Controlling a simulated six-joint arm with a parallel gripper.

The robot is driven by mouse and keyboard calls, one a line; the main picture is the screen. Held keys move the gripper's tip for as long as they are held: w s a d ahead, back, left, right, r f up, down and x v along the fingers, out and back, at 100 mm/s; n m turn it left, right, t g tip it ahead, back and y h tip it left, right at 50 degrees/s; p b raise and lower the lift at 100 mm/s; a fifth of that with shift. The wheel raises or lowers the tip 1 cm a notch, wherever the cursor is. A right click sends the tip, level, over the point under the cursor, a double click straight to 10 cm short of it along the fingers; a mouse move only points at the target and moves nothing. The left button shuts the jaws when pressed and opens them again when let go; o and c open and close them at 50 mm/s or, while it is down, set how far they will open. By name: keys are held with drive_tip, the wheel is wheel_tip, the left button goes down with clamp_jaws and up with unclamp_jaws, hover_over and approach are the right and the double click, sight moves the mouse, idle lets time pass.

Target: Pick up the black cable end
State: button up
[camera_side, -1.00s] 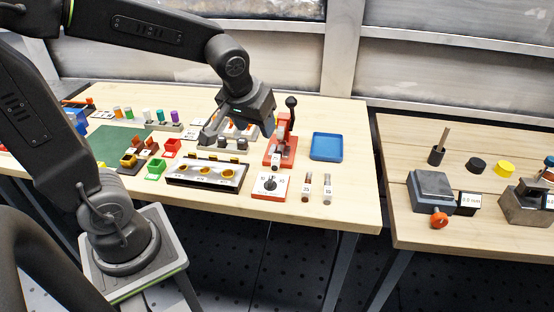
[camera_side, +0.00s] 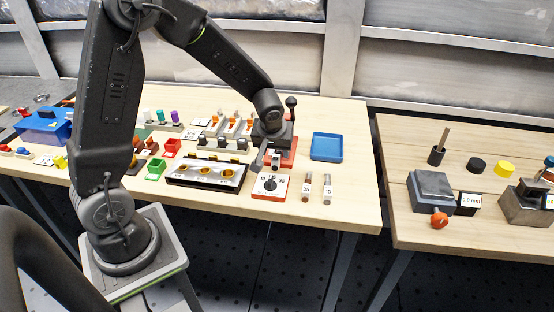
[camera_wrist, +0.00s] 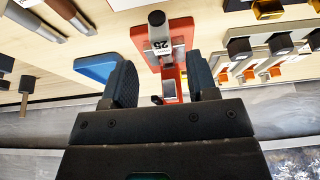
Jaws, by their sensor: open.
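I cannot make out the black cable end for certain. Dark block-shaped ends (camera_side: 222,143) sit at the front of several pale holders with orange parts, left of the red press; they also show at the right of the wrist view (camera_wrist: 240,48). My gripper (camera_side: 262,160) is over the red press (camera_side: 288,146) and hides part of it. In the wrist view my gripper (camera_wrist: 160,62) has its fingers apart, one on each side of the press's red base (camera_wrist: 168,75). A grey cylinder labelled 25 (camera_wrist: 158,32) lies in line with the gap. Nothing is visibly gripped.
A blue tray (camera_side: 327,147) lies right of the press. A black-knobbed lever (camera_side: 291,103) stands up close to my gripper. The right front corner is clear.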

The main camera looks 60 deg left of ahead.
drive_tip(key=x, duration=0.4)
drive_tip(key=shift+s+d+f, duration=0.2)
drive_tip(key=shift+s, duration=0.15)
drive_tip(key=shift+w+a+f, duration=0.2)
drive_tip(key=shift+w+f, duration=0.05)
drive_tip(key=shift+f, duration=0.35)
drive_tip(key=shift+c, duration=0.3)
clamp_jaws()
drive_tip(key=shift+r, duration=0.15)
drive_tip(key=s+d+r, duration=0.8)
drive_tip(key=s+d, duration=0.1)
approach(275, 159)
drive_tip(key=shift+d+x, duration=0.2)
drive_tip(key=shift+x, duration=0.95)
